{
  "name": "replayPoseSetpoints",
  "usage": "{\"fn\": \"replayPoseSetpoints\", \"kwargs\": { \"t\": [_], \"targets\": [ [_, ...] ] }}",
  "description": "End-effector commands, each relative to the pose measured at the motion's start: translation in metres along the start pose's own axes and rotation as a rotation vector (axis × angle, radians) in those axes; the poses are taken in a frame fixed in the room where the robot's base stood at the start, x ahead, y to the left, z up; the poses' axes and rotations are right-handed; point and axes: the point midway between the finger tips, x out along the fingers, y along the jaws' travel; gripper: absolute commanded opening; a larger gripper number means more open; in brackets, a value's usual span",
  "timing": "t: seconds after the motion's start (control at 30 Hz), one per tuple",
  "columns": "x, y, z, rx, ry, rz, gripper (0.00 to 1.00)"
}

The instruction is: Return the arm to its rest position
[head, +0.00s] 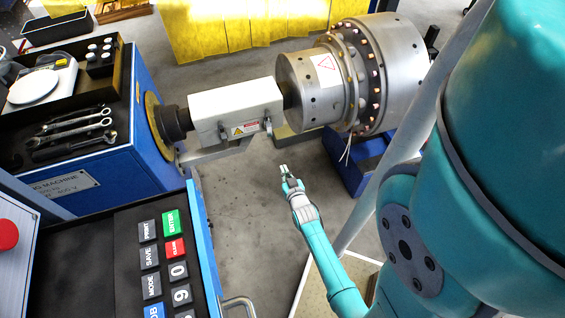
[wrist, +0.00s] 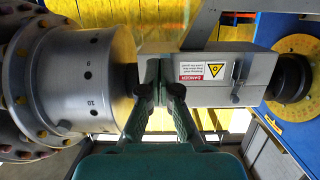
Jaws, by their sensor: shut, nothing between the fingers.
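My gripper (head: 285,171) is in front of and below the shaft guard, over the grey floor, in the head view. It is shut and empty. In the wrist view my gripper (wrist: 160,90) shows with its fingers in front of the joint between the rotor and the guard; I cannot tell the exact gap there. My teal arm runs from the gripper to the lower right of the head view, and its large upper part covers the right side.
The metal rotor (head: 308,88) joins the white guard box (head: 236,112) and the blue machine (head: 150,140). The keypad panel (head: 165,262) with a handle (head: 238,303) stands at lower left. A tool tray (head: 75,122) holds wrenches. Floor below my gripper is clear.

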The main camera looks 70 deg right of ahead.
Motion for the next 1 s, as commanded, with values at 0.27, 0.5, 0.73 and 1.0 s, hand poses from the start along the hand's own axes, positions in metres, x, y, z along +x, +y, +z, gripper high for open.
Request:
{"fn": "replayPoseSetpoints", "kwargs": {
  "t": [0.27,0.5,0.73,1.0],
  "targets": [
    [-0.003,0.0,0.005,0.0,0.0,0.0,0.0],
    [-0.003,0.0,0.005,0.0,0.0,0.0,0.0],
    [-0.003,0.0,0.005,0.0,0.0,-0.001,0.0],
    [-0.062,-0.043,0.008,-0.025,-0.008,-0.102,0.0]
  ]
}}
